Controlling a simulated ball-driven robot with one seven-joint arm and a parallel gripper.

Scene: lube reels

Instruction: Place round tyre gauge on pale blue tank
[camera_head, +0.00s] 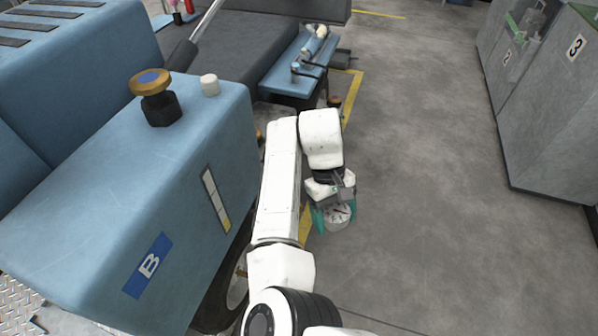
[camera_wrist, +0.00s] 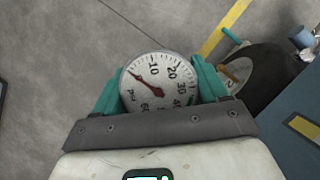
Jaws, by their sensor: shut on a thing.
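The round tyre gauge (camera_head: 339,217) has a white face marked in psi and a red needle; it shows clearly in the wrist view (camera_wrist: 158,80). My gripper (camera_head: 333,216) is shut on it, with a teal finger on each side, also seen in the wrist view (camera_wrist: 158,92). The gauge hangs in the air over the grey floor, to the right of the pale blue tank (camera_head: 95,200). The tank's broad top and its side with a "B" label are in view. In the wrist view, part of a blue body (camera_wrist: 298,125) shows at the right edge.
A black knob with a brass top (camera_head: 154,95) and a white cap (camera_head: 209,84) stand on the tank's far end. A wheel (camera_wrist: 255,80) is beside the gauge in the wrist view. Grey cabinets (camera_head: 545,110) stand at the right. The floor between is clear.

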